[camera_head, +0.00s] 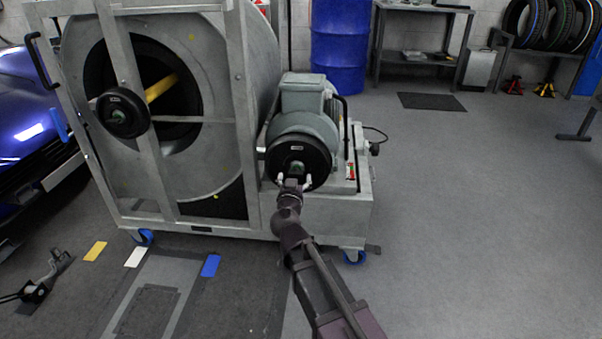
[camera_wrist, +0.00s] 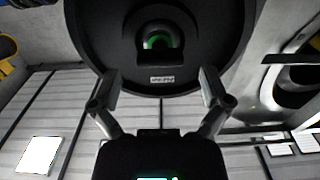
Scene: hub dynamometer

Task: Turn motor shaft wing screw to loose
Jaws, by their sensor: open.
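The grey-green motor (camera_head: 301,100) stands on the machine's frame, with a round black disc (camera_head: 317,152) on its front. The motor shaft wing screw (camera_head: 297,166) is a small green piece at the middle of that disc. In the wrist view the screw (camera_wrist: 156,42) shows green inside a dark recess, partly shaded, above a small white label (camera_wrist: 162,79). My gripper (camera_head: 294,183) is in front of the lower part of the disc. In the wrist view my gripper (camera_wrist: 160,82) is open and empty, its fingers apart below the screw. I cannot tell whether the fingertips touch the disc.
A blue car (camera_head: 35,125) stands at the far left. A blue barrel (camera_head: 338,48) is behind the motor.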

